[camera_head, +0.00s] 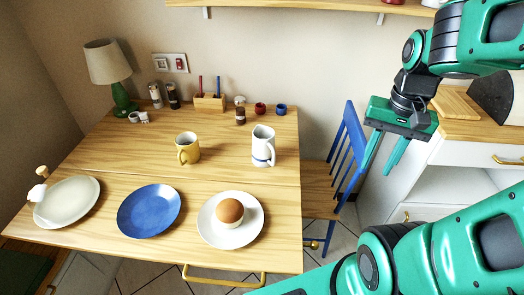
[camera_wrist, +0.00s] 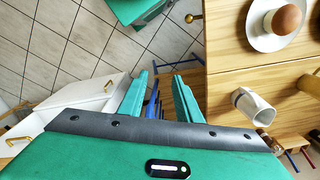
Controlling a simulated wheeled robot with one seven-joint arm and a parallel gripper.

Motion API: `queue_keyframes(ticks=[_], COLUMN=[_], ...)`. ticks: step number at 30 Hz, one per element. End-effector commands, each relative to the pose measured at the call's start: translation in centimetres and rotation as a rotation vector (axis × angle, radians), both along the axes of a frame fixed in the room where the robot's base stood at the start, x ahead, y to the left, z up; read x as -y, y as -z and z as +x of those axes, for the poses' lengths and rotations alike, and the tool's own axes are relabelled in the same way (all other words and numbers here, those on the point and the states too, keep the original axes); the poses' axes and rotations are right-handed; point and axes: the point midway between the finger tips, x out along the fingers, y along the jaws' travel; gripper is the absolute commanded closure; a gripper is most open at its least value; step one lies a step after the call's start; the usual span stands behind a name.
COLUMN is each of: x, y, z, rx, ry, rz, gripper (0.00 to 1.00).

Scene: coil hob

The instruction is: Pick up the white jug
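The white jug (camera_head: 263,146) stands upright on the wooden table, with a blue band near its base and a handle on its right side. In the wrist view the jug (camera_wrist: 256,107) lies to the right of my fingers. My gripper (camera_head: 377,168) hangs in the air to the right of the table, well apart from the jug. In the wrist view my gripper (camera_wrist: 160,76) has a gap between its two green fingers, with nothing held.
A yellow mug (camera_head: 187,149) stands left of the jug. A white plate with a bun (camera_head: 230,211), a blue plate (camera_head: 148,211) and a pale plate (camera_head: 67,203) line the front. A blue chair (camera_head: 350,140) stands between table and counter. A shelf (camera_head: 300,5) hangs above.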

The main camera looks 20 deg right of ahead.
Motion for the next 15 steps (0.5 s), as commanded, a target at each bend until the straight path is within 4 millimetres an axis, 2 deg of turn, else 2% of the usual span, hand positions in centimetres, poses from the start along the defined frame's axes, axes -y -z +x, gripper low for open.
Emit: queue_keyframes(ticks=[3,9,15], x=[-1.1,-4.4,-8.6], y=[0.6,2.3,4.3], z=[4.4,11.7,17.6], rx=[0.007,0.006,-0.044], ry=[0.151,0.421,0.682], rz=[0.032,0.131,0.261], gripper=[0.69,0.69,0.69])
